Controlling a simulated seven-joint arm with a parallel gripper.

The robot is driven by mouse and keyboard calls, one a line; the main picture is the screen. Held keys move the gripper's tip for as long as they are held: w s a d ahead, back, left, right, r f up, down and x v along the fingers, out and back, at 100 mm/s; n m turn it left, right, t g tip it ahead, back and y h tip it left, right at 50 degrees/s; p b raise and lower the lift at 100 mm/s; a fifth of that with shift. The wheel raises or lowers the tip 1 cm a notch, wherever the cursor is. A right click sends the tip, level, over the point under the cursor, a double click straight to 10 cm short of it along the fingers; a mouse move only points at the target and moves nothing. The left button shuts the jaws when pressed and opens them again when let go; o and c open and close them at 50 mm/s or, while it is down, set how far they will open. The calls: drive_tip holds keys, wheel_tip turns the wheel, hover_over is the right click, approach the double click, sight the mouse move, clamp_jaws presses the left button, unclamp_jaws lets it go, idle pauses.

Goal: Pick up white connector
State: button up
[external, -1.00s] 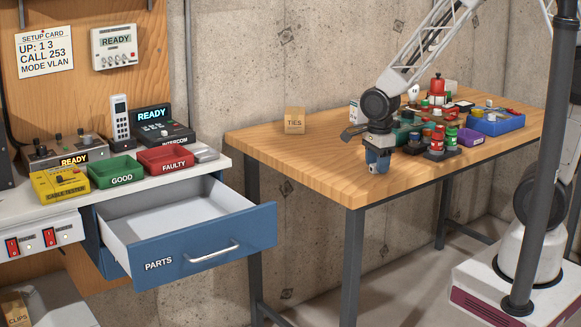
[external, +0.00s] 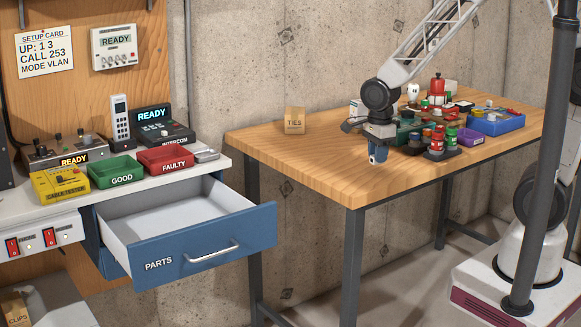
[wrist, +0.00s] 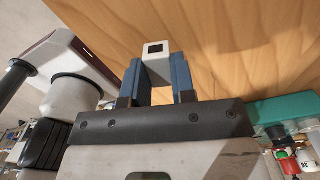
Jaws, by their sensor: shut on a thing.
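The white connector (wrist: 156,50) is a small white block with a dark square opening. In the wrist view it sits between the two blue fingers of my gripper (wrist: 157,72), which are shut on it. In the external view my gripper (external: 378,156) points down over the front part of the wooden table. The connector is too small there to make out clearly at the fingertips. A gap below the fingers is hard to judge, but the gripper appears slightly above the table top.
The wooden table (external: 310,165) is bare to the left of my gripper, except for a TIES box (external: 294,120). Several jars (external: 437,140) and a blue bin (external: 497,122) crowd its right side. An open PARTS drawer (external: 200,258), a green GOOD tray (external: 116,172) and a red FAULTY tray (external: 165,160) are at left.

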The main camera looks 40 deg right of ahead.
drive_tip(key=shift+s+r, duration=0.15)
drive_tip(key=shift+r, duration=0.35)
drive_tip(key=s+d, duration=0.2)
drive_tip(key=s, duration=0.5)
drive_tip(key=s+d+r, duration=0.1)
drive_tip(key=s+d, duration=0.2)
drive_tip(key=s, duration=0.4)
drive_tip(key=shift+s+d+r, duration=0.2)
drive_tip(key=shift+s+d, duration=0.1)
drive_tip(key=shift+d, duration=0.05)
